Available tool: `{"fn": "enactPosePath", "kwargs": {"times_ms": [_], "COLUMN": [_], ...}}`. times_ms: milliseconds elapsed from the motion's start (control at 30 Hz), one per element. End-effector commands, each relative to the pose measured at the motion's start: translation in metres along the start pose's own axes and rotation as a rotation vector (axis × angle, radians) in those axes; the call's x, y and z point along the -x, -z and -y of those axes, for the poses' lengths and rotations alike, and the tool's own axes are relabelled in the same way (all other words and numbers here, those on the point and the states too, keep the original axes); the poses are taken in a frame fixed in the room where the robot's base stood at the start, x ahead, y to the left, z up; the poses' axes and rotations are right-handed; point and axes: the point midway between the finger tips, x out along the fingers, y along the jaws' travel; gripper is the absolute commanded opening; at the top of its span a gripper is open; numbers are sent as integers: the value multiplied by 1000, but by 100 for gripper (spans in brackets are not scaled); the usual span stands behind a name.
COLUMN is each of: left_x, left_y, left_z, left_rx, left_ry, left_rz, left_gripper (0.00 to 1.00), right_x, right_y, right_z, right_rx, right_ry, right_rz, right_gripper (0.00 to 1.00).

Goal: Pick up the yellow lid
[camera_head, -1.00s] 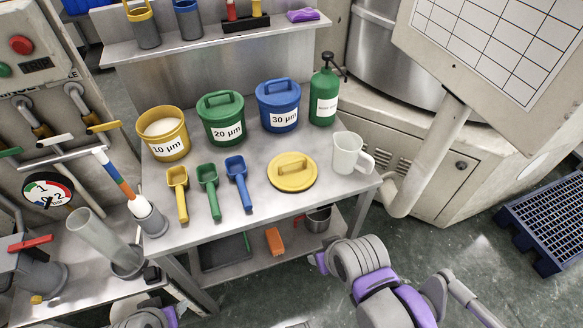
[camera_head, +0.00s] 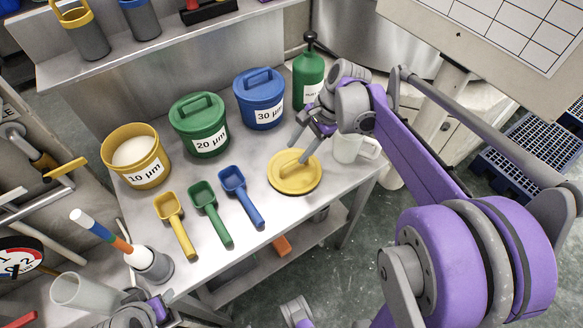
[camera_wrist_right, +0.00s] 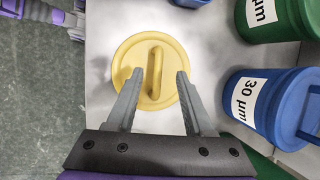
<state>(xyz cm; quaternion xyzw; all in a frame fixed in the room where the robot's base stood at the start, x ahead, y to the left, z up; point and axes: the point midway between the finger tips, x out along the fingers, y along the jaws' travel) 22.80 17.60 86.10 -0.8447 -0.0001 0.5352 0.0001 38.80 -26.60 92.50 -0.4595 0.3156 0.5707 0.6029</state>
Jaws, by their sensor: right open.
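The yellow lid (camera_head: 294,184) lies flat on the steel table, handle up, right of the blue scoop (camera_head: 240,196). It also shows in the right wrist view (camera_wrist_right: 128,66), its bar handle standing between my fingers as seen from above. My right gripper (camera_head: 308,143) is open and empty over the lid, pointing down; its fingertips (camera_wrist_right: 157,80) sit on either side of the handle in the picture. I cannot tell how far above the lid they are. My left gripper (camera_head: 138,312) shows only partly at the bottom left edge, its jaws unclear.
Yellow (camera_head: 137,158), green (camera_head: 199,125) and blue (camera_head: 259,99) tubs stand behind. The green bottle (camera_head: 309,75) and a clear jug (camera_head: 347,148) stand near my right arm. Yellow (camera_head: 175,225) and green (camera_head: 211,214) scoops lie to the left. A shelf (camera_head: 150,50) runs behind.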

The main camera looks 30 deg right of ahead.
Motion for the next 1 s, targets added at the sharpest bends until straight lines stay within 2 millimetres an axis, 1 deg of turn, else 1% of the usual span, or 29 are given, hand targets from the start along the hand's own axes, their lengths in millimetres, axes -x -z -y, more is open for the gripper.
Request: {"fn": "enactPosePath", "kwargs": {"times_ms": [33,100,267,367,500,600,700,867,900,967,1000], "left_x": [-1,-2,-3,-4,-5,-6,-6,-6,-6,-6,-6], "left_y": [-1,-1,-2,-2,-3,-4,-4,-4,-4,-4,-4], "left_z": [0,0,0,0,0,0,0,0,0,0,0], "left_rx": [0,0,0,0,0,0,0,0,0,0,0], "left_ry": [0,0,0,0,0,0,0,0,0,0,0], "left_rz": [1,1,1,1,2,2,2,2,2,2,2], "left_gripper": [59,59,59,59,59,59,59,59,59,59,59], "right_x": [-9,-18,-28,-41,-63,-74,-78,-78,-77,-77,-77], "right_y": [0,0,0,0,0,1,1,1,0,0,0], "right_z": [0,0,0,-1,-2,-2,-2,-2,-2,-2,-2], "right_rx": [3,3,3,5,5,5,4,4,4,4,4], "right_ry": [-1,0,0,-1,-1,0,0,1,1,0,0], "right_rz": [0,-1,-2,-2,-2,-3,-3,-3,-3,-3,-3], "right_gripper": [52,52,52,52,52,52,52,52,50,40,32]}}
